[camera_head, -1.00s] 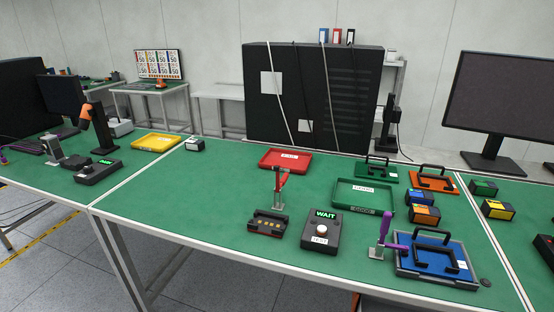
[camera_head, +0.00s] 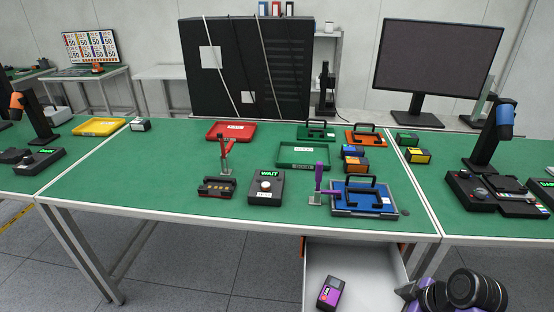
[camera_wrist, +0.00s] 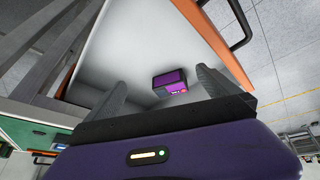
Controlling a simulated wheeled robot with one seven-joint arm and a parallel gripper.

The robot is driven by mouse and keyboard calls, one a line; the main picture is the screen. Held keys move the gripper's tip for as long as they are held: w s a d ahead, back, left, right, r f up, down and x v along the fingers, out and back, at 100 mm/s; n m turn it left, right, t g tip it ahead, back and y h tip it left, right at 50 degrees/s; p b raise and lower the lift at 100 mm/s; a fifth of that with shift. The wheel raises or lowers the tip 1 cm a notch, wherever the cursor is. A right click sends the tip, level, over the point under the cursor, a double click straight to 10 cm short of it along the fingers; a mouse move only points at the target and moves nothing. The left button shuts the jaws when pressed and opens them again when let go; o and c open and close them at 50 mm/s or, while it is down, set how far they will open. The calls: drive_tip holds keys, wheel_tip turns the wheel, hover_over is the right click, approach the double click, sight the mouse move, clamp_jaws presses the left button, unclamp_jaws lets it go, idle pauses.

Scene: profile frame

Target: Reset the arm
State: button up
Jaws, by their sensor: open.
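My gripper (camera_wrist: 161,80) shows in the wrist view with its two dark fingers spread apart. A small purple and black box (camera_wrist: 172,84) appears between and beyond the fingers, lying on the floor of an open white drawer (camera_wrist: 150,40). No contact between fingers and box is visible. In the head view, my black and purple arm links show at the bottom right, beside the drawer (camera_head: 352,262); the fingers cannot be made out there. The purple box (camera_head: 330,293) lies in the drawer.
The drawer has an orange edge and a black handle (camera_wrist: 238,28). Above it is the green table (camera_head: 130,180) with a WAIT button box (camera_head: 266,187), a blue tray case (camera_head: 363,197), a purple clamp (camera_head: 320,185) and a red tray (camera_head: 232,131). A monitor (camera_head: 437,60) stands behind.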

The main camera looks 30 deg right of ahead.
drive_tip(key=w+d+r+m+t+h, duration=0.3)
drive_tip(key=d+r+m+h, duration=0.1)
drive_tip(key=h, duration=0.1)
drive_tip(key=s+a+r+m+t+h, duration=0.25)
drive_tip(key=s+a+r+t, duration=0.2)
drive_tip(key=a+r, duration=0.4)
drive_tip(key=s+a+r+n+t+y, duration=0.1)
drive_tip(key=s+a+y, duration=0.2)
drive_tip(key=s+a, duration=0.5)
drive_tip(key=s+a+r+n+t+y, duration=0.1)
drive_tip(key=s+a+r+y, duration=0.1)
drive_tip(key=s+a, duration=0.6)
drive_tip(key=a+y, duration=0.1)
drive_tip(key=a, duration=0.3)
drive_tip(key=shift+r+b, duration=0.2)
drive_tip(key=shift+b, duration=0.2)
drive_tip(key=shift+y, duration=0.25)
